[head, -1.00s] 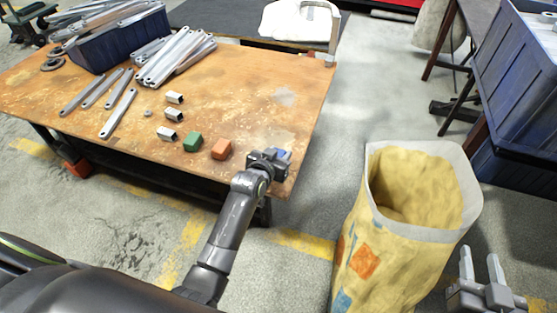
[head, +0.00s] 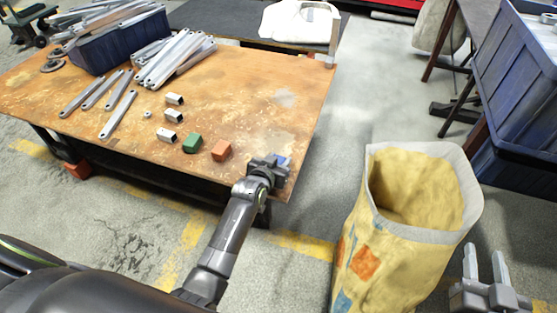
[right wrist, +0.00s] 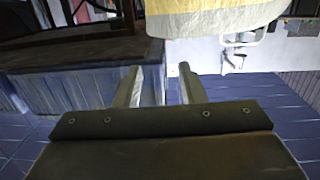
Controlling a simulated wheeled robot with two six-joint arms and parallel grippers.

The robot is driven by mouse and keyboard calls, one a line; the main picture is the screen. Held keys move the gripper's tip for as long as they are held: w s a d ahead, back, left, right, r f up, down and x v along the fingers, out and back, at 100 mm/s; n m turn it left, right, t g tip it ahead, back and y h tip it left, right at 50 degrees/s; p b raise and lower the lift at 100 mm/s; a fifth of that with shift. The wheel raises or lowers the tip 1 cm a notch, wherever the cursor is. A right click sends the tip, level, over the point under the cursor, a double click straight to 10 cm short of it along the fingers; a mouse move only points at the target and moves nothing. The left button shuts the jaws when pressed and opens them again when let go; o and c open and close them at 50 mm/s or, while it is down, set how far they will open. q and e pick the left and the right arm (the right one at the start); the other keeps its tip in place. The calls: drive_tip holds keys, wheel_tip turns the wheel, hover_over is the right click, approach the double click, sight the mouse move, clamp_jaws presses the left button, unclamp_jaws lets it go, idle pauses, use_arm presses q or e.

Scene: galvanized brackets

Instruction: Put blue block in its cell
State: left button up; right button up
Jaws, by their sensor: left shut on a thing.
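The blue block (head: 281,160) is at the right front corner of the wooden table (head: 250,105), mostly hidden by my left gripper (head: 277,161). My left gripper is shut on the blue block. My right gripper (head: 484,262) is open and empty at the lower right, beside the yellow bag and away from the table. Its two fingers also show apart in the right wrist view (right wrist: 158,88). I cannot make out a cell for the block in these views.
An orange block (head: 221,150) and a green block (head: 192,143) lie left of my left gripper. Several metal brackets (head: 117,115) and a blue bin (head: 105,50) are farther back. A tall yellow bag (head: 365,235) stands on the floor to the right.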

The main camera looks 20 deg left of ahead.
use_arm(q)
drive_tip(key=shift+f, duration=0.1)
use_arm(e)
drive_tip(key=shift+r, duration=0.1)
use_arm(q)
drive_tip(key=o, duration=1.1)
drive_tip(key=shift+c, duration=0.2)
use_arm(e)
drive_tip(key=shift+r+t, duration=0.25)
drive_tip(key=shift+t, duration=0.05)
